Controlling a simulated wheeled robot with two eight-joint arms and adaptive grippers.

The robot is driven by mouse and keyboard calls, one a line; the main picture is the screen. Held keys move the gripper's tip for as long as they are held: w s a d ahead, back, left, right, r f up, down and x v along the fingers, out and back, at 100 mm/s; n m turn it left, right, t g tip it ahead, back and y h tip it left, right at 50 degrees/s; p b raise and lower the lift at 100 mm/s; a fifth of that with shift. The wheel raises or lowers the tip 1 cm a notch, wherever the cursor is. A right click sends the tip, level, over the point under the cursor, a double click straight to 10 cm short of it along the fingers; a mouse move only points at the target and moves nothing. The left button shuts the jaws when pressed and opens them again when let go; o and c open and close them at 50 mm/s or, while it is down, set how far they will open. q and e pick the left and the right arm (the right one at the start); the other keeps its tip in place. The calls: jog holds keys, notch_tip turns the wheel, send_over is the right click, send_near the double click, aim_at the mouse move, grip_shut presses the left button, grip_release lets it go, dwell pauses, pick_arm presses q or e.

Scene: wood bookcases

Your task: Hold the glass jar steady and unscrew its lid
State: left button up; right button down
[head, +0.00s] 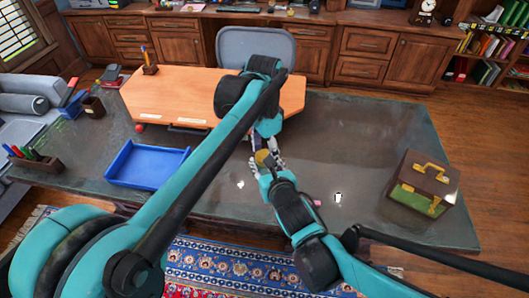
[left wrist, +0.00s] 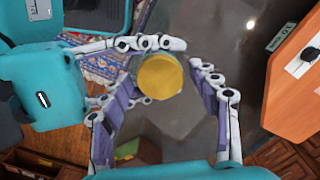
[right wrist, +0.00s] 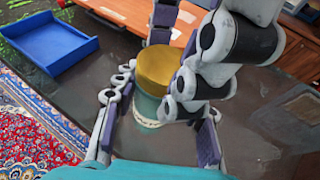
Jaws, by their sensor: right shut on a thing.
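The glass jar (right wrist: 148,106) is pale and see-through with a round gold lid (right wrist: 160,70). The lid also shows in the head view (head: 264,158) and from above in the left wrist view (left wrist: 160,76). My right gripper (right wrist: 158,118) is shut on the jar's body, below the lid. My left gripper (left wrist: 163,82) is open, with its purple-padded fingers on either side of the lid; contact is not clear. In the head view my arms hide most of the jar. I cannot tell whether the jar's base touches the desk.
The dark desk (head: 335,150) has a blue tray (head: 147,165) at left and a green and brown box (head: 424,185) at right. An orange board (head: 180,100) lies behind the grippers. The desk between jar and box is mostly clear.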

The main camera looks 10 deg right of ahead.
pick_arm(q)
notch_tip(320, 180, up, 4)
jog(key=shift+r, duration=0.2)
jog(key=shift+r+m, duration=0.4)
jog(key=shift+r, duration=0.2)
jog(key=shift+c, duration=0.3)
notch_tip(320, 180, up, 2)
jog(key=shift+r+m, duration=0.1)
jog(key=shift+m, duration=1.1)
notch_tip(320, 180, down, 8)
jog(key=shift+r, duration=0.1)
jog(key=shift+c, duration=0.4)
